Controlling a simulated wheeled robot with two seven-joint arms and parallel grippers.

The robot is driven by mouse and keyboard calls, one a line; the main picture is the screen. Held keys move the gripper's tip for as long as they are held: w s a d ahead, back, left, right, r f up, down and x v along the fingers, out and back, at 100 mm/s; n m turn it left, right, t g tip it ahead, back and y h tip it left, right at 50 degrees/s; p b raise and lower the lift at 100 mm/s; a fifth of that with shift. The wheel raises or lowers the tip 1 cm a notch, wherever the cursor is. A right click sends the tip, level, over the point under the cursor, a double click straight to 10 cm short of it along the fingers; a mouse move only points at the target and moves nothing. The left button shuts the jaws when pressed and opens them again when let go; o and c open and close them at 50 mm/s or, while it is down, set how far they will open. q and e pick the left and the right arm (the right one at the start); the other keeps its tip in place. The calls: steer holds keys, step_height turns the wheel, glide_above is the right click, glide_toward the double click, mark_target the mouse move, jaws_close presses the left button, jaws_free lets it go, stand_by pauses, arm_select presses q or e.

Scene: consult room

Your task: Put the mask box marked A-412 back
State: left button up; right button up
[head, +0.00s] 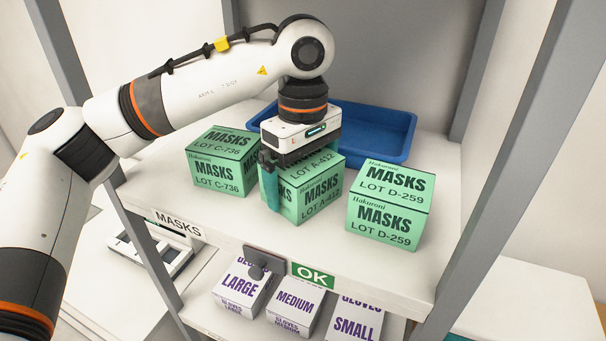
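The green mask box marked A-412 (318,190) stands upright on the upper shelf, between the other two mask boxes. My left gripper (289,184) points down over it from above. One teal finger lies along the box's left front face. The other finger is hidden behind the box, so I cannot tell whether the fingers grip it. The gripper body covers part of the box's top. No clear gap shows under the box. My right gripper is not in view.
Mask box C-736 (217,169) stands to the left and D-259 (384,222) to the right. A blue tray (398,133) lies behind. The shelf edge carries a MASKS label (178,224) and a green OK sign (313,275). Glove boxes (295,303) sit below. Grey posts flank the shelf.

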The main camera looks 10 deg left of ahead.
mark_target(303, 160)
arm_select(q)
steer(key=shift+r, duration=0.4)
step_height(303, 160, up, 6)
steer(key=shift+d+f+b, duration=0.1)
steer(key=shift+b, duration=0.9)
steer(key=shift+r, duration=0.65)
